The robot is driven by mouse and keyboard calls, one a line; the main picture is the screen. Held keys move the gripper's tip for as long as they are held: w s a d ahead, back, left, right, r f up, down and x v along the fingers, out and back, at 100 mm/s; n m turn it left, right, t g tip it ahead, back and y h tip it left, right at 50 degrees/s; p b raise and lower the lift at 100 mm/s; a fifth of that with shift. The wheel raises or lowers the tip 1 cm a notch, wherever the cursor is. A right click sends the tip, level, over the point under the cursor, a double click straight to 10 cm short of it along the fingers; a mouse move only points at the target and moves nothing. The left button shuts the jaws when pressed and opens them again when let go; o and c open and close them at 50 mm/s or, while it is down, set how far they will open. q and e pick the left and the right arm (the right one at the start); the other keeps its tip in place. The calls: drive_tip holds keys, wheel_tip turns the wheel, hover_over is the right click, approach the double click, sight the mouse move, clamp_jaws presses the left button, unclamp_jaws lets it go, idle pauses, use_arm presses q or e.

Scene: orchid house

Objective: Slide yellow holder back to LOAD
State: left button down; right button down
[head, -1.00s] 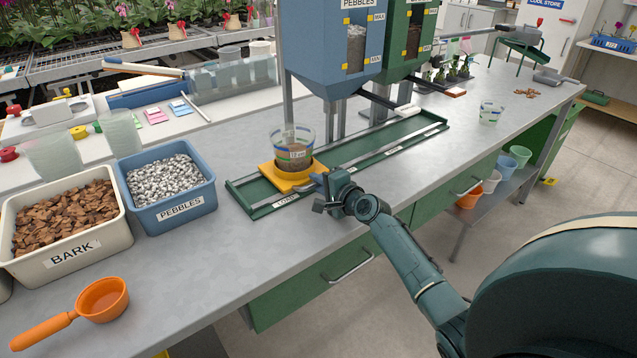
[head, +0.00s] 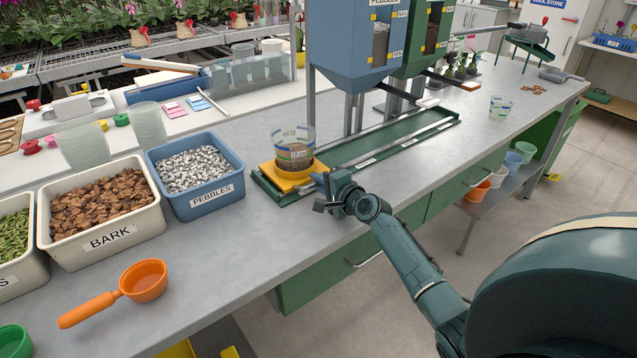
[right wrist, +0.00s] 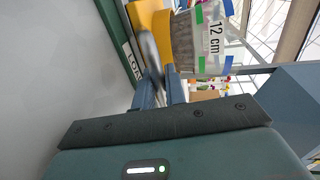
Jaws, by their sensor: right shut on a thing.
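The yellow holder (head: 284,186) sits at the left end of the green track (head: 412,136). A clear pot (head: 294,140) with brown material in it stands upright on the holder; its 12 cm label shows in the right wrist view (right wrist: 215,38). My right gripper (head: 325,184) is at the holder's front right side, shut on its grey handle (right wrist: 151,55). In the right wrist view the yellow holder (right wrist: 150,22) is just beyond the fingertips. The LOAD label (right wrist: 132,62) on the track's edge is beside it, partly cut off. My left gripper is out of view.
The blue pebbles bin (head: 205,205) stands left of the track, with a small gap. The bark bin (head: 150,228) and an orange scoop (head: 143,281) are farther left. The blue hopper (head: 350,60) rises over the track. Track right of the holder is clear.

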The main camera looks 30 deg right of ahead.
drive_tip(key=shift+a, duration=0.3)
drive_tip(key=c, duration=1.5)
unclamp_jaws()
drive_tip(key=shift+c, duration=0.2)
drive_tip(key=shift+s+d, duration=0.1)
drive_tip(key=shift+s, duration=0.15)
drive_tip(key=p+v, duration=0.1)
drive_tip(key=v, duration=1)
drive_tip(key=shift+s, duration=0.35)
drive_tip(key=shift+s+d+r, duration=0.1)
drive_tip(key=shift+s+r, duration=0.1)
drive_tip(key=shift+s, duration=0.3)
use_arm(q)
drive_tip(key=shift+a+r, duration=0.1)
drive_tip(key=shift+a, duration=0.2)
